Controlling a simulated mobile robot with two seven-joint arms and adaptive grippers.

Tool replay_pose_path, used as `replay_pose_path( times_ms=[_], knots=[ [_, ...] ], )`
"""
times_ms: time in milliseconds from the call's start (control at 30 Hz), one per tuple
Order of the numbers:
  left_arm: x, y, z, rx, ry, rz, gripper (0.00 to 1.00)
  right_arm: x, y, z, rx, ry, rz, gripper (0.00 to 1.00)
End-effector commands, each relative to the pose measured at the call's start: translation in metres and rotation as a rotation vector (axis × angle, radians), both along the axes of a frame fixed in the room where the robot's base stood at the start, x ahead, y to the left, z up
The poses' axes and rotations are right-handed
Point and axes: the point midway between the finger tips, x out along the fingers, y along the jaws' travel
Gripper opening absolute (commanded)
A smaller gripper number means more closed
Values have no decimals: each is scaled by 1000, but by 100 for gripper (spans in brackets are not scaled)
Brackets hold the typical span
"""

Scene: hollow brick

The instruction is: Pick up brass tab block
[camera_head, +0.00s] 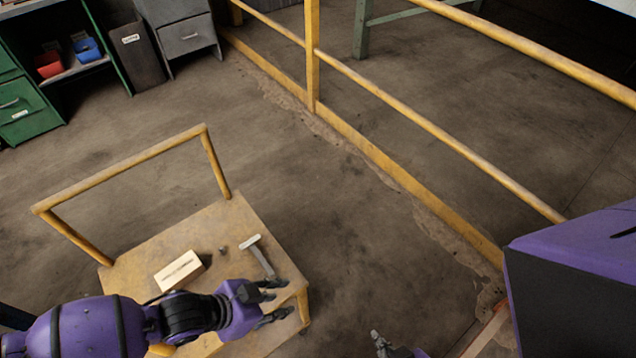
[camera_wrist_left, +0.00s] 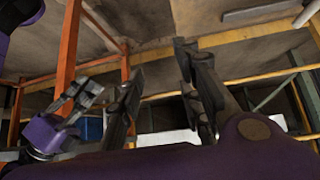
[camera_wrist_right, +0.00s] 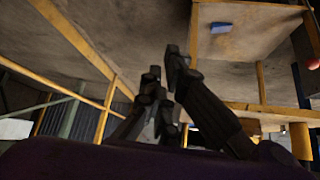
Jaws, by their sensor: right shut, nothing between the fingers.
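I cannot make out the brass tab block for certain. A yellow-framed cart (camera_head: 150,248) stands at lower left in the head view. On its top lie a cream box with dark lettering (camera_head: 178,270), a small dark object (camera_head: 222,249) too small to identify, and a T-shaped, hammer-like tool (camera_head: 261,258). My left gripper (camera_head: 282,298) is over the cart's near right part, just below the tool's handle end. Its fingers stand apart with nothing between them in the left wrist view (camera_wrist_left: 162,62). My right gripper (camera_head: 380,345) is at the bottom edge, right of the cart, shut and empty.
A yellow railing (camera_head: 430,128) runs diagonally behind the cart. Shelving with a red bin (camera_head: 48,64) and a blue bin (camera_head: 87,50) stands at upper left, beside a grey cabinet (camera_head: 188,37). The floor between cart and railing is clear. A blue object (camera_wrist_right: 221,28) shows in the right wrist view.

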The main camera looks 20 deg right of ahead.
Motion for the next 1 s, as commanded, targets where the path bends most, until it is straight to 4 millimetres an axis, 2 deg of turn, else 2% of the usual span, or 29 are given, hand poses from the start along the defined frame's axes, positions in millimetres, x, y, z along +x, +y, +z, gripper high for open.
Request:
replay_pose_path(
  times_ms=[33,100,200,300,400,533,1000],
  knots=[
    [19,29,-4,66,-15,-8,33,1,1,-3,0,0,1,0],
    [38,65,-6,142,-18,-2,33,-1,1,-6,0,2,1,0],
    [60,106,-3,222,-20,21,33,-2,0,-7,-1,4,1,0],
    [70,139,-2,277,4,64,33,-2,0,-8,-3,3,2,0],
    [70,162,-4,312,50,117,33,0,-1,-7,-4,-2,2,0],
    [69,170,-14,326,79,148,33,3,-3,-5,-7,-9,5,0],
    [78,146,-71,325,77,147,33,-2,-3,-11,-10,2,7,0]
  ],
)
